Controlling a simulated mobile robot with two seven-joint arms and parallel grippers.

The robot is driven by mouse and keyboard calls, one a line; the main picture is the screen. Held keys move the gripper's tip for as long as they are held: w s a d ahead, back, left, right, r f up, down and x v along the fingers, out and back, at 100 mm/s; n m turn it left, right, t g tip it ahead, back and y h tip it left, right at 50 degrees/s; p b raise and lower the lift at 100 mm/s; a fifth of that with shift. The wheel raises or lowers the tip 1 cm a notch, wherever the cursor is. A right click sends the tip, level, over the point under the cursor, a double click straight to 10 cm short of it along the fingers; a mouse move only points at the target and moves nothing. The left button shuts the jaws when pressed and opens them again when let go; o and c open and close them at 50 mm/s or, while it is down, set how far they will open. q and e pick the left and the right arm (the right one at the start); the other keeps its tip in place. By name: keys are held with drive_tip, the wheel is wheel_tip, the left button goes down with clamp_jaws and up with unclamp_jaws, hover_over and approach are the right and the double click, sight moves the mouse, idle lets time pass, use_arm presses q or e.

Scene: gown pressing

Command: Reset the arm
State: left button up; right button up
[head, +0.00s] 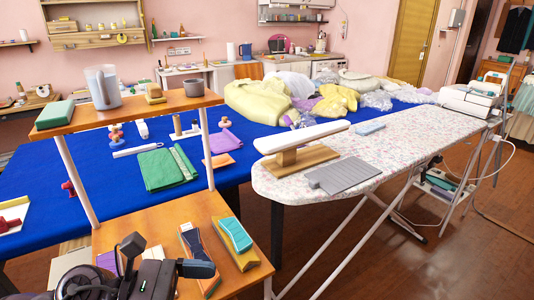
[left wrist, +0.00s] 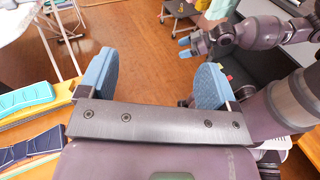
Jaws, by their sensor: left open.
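My left gripper (left wrist: 152,82) is open in the left wrist view, its two blue finger pads wide apart with nothing between them. It is beside the wooden shelf with a teal-topped block (left wrist: 25,97) and a dark blue block (left wrist: 30,147). My right gripper (left wrist: 190,46) shows small at the top of the left wrist view. Its blue fingers look apart, with nothing seen between them.
The wooden shelf (head: 150,222) holds a teal-and-yellow block (head: 236,238) and a blue-and-wood block (head: 197,250) close to my left arm. A floral ironing board (head: 375,165) stands at the right. Behind is a blue-covered table (head: 60,165) with folded cloths. Open floor (head: 440,260) lies at the lower right.

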use_arm(q)
drive_tip(key=w+a+r+n+t+y, duration=0.1)
drive_tip(key=w+a+n+t, duration=0.15)
drive_tip(key=n+t, duration=0.7)
drive_tip(key=w+a+r+n+t+y, duration=0.25)
drive_tip(key=n+t, duration=0.35)
drive_tip(key=n, duration=0.6)
drive_tip(key=s+a+f+n+y, duration=0.1)
drive_tip(key=a+f+n+y, duration=0.75)
drive_tip(key=n+y, duration=0.55)
drive_tip(key=s+a+f+n+g+y, duration=0.2)
drive_tip(key=s+a+f+n+g, duration=0.4)
drive_tip(key=s+f+n, duration=0.5)
drive_tip(key=s+d+f+n+g+h, duration=0.1)
drive_tip(key=s+f+n+g, duration=0.25)
drive_tip(key=s, duration=0.25)
drive_tip(key=s+d+f+n+g+h, duration=0.1)
drive_tip(key=s+f+n+g, duration=0.1)
drive_tip(key=s+n+g, duration=0.4)
drive_tip(key=w+f+m+t+p, duration=0.2)
drive_tip(key=w+f+t, duration=0.3)
drive_tip(key=w+t, duration=0.4)
drive_tip(key=shift+d+f+m+t+h, duration=0.2)
drive_tip(key=shift+d+m+t+h, duration=0.2)
drive_tip(key=shift+m+h, duration=0.1)
use_arm(e)
drive_tip(key=shift+s+d+r, duration=0.35)
drive_tip(key=shift+s+r, duration=0.05)
drive_tip(key=shift+s, duration=0.05)
